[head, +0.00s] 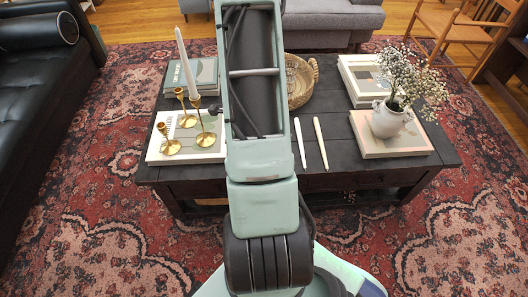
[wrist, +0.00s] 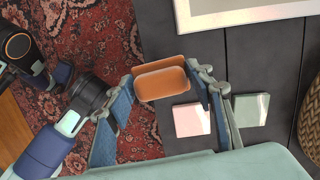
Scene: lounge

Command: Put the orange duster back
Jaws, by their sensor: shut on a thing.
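The orange duster (wrist: 162,82), a small block with rounded corners, is between the fingers of my gripper (wrist: 166,88) in the wrist view. The fingers are shut on its two sides. From above, it overlaps the left edge of the dark table (wrist: 190,42), with the patterned rug beyond; its height above them is hard to tell. In the head view my arm hides the duster and my gripper. The dark wooden table also shows there (head: 345,178).
In the wrist view, a pink square (wrist: 191,120) and a pale green square (wrist: 251,110) lie on the table near my gripper. In the head view, the table holds brass candlesticks (head: 205,138), a woven basket (head: 300,82), a white flower vase (head: 388,121), books and two pale sticks (head: 320,143).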

